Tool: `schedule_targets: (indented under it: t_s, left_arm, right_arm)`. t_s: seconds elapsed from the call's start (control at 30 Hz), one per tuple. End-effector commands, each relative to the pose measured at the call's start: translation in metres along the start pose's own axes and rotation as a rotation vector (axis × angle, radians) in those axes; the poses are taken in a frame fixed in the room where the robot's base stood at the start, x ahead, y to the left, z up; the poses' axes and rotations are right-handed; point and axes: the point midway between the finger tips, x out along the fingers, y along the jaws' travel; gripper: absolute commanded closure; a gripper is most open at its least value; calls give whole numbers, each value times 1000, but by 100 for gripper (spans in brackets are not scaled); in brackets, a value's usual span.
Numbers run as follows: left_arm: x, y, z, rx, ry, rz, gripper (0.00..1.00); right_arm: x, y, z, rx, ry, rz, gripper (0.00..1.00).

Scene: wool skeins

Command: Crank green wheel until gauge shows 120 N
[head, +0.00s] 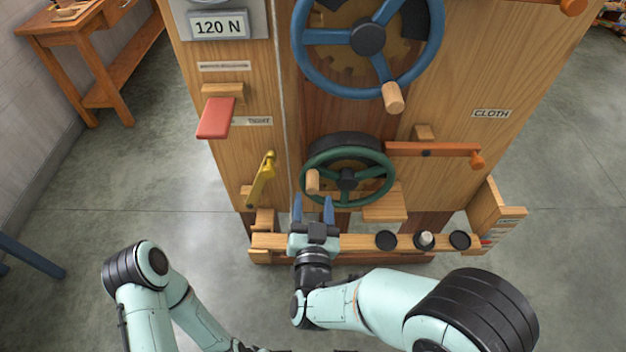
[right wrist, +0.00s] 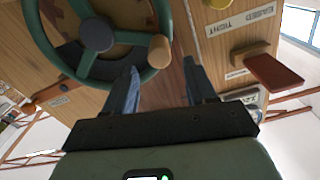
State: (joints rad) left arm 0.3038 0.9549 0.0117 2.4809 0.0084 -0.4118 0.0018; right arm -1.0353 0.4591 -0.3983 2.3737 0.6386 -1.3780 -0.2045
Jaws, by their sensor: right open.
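The green wheel (head: 376,198) is mounted low on the wooden machine, with a wooden crank knob (head: 312,181) at its left side. The gauge plate (head: 218,26) at the upper left reads 120 N. My right gripper (head: 313,205) is open and empty, just below the knob, its blue fingers pointing up. In the right wrist view the green wheel (right wrist: 165,25) and its knob (right wrist: 159,49) lie beyond the fingers, with no finger around the knob. My left gripper is out of view; only part of the left arm shows.
A larger blue wheel (head: 437,50) with its own knob is above. A red lever (head: 217,118), a yellow lever (head: 262,178) and an orange bar (head: 435,149) flank the green wheel. A wooden shelf (head: 350,242) with black round holders runs below it. A table (head: 75,30) stands far left.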

Motion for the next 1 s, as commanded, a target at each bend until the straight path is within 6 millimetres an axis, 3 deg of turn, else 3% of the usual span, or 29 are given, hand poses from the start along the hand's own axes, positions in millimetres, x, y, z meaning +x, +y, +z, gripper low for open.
schedule_targets:
  t_s: [0.1,0.3,0.73,0.9,1.0]
  left_arm:
    - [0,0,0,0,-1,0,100]
    - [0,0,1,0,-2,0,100]
    - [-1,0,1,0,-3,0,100]
    - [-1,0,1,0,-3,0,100]
    - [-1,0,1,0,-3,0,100]
  right_arm:
    - [25,1,0,-1,1,2,44]
    - [52,0,0,-1,0,0,44]
    - [62,0,1,-1,-1,-1,44]
    - [62,0,1,-1,-1,-1,100]
    - [62,0,0,0,0,-1,100]
